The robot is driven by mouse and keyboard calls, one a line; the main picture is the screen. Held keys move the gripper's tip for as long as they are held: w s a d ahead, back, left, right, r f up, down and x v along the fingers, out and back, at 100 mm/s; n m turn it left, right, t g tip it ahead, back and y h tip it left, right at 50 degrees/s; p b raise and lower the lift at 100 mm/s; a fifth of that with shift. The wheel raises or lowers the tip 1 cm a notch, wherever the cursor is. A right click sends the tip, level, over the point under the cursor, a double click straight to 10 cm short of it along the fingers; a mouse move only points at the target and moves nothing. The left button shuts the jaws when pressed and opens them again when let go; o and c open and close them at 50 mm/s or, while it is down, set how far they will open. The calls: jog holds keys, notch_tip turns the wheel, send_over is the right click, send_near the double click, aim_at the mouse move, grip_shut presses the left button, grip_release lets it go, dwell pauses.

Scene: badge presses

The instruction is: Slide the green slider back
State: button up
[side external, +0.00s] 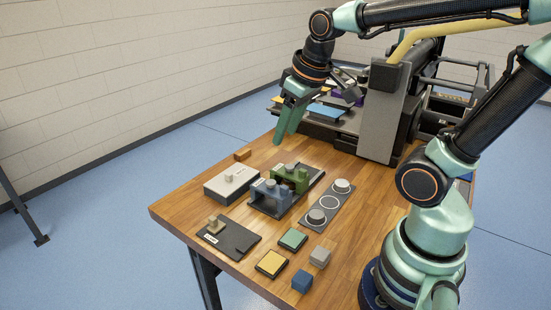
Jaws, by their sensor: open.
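The green slider (291,176) is a bridge-shaped block with a knob on top. It sits on a dark base (316,176) on the wooden table, next to a similar blue slider (266,193) at its front left. The blue slider partly hides it. My gripper (284,138) is above the table's back left part, behind the green slider and apart from it. Its teal fingers point down and are open, with nothing seen between them.
A pale box (222,189) stands left of the sliders; a grey panel (337,187) with two knobs lies right. A dark board (239,240), green pad (293,239), yellow pad (271,263) and small blocks lie in front. A large machine (384,115) stands behind.

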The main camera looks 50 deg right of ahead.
jog(key=w+d+f+g, duration=0.2)
jog(key=w+d, duration=0.1)
jog(key=d, duration=0.4)
jog(key=g, duration=0.2)
send_near(303, 170)
jog(key=shift+y, duration=0.3)
jog(key=f, duration=0.8)
jog(key=shift+w+d+f, duration=0.15)
jog(key=shift+d+f, duration=0.1)
jog(key=shift+f, duration=0.1)
grip_shut()
dwell(0.3)
